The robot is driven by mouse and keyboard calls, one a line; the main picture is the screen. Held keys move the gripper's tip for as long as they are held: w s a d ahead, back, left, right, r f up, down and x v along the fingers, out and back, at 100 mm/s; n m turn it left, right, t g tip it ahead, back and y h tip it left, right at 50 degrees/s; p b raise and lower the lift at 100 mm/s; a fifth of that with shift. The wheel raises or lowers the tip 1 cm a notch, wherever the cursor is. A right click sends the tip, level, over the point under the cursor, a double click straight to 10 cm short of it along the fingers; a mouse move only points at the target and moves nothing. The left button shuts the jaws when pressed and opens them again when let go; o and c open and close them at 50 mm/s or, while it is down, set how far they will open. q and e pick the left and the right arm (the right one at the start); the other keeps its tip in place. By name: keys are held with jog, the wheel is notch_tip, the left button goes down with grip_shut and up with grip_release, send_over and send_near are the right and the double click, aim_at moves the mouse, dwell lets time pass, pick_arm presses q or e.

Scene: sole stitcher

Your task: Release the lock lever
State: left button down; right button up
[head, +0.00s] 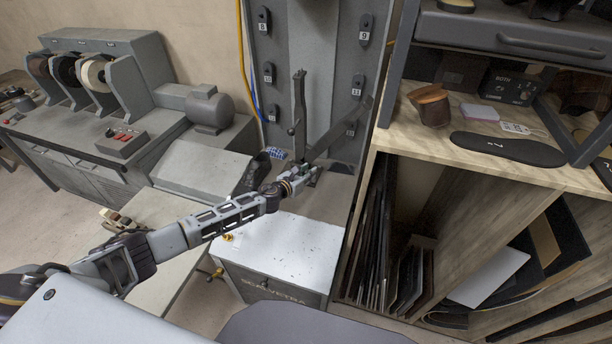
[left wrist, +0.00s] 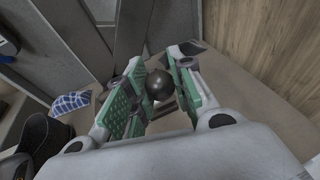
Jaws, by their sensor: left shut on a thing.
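My left gripper (head: 309,172) reaches across the white cabinet to the foot of the grey machine column. In the left wrist view its green-padded fingers (left wrist: 152,99) are shut on a dark round ball knob (left wrist: 158,84), which sits between the pads. This knob appears to be the end of the lock lever. In the head view the fingers hide the knob. A grey diagonal bar (head: 343,130) on the column runs down toward the gripper; I cannot tell whether it joins the knob. An upright bar (head: 299,98) with a small ball stands just left of it. My right gripper is not in view.
The white-topped cabinet (head: 285,248) stands below my left forearm. A wooden shelf unit (head: 440,160) with a dark sole (head: 507,149) is close on the right. A blue checked cloth (left wrist: 71,103) lies near the gripper. A grey grinding bench (head: 60,125) stands at left.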

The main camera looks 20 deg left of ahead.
pick_arm(q)
jog(key=shift+w+r, duration=0.55)
jog(key=shift+w, duration=0.05)
jog(key=c, duration=1.2)
grip_release()
jog(key=shift+f, duration=0.15)
jog(key=shift+s+f, duration=0.1)
jog(key=shift+s, duration=0.2)
jog(key=shift+v, duration=5.8)
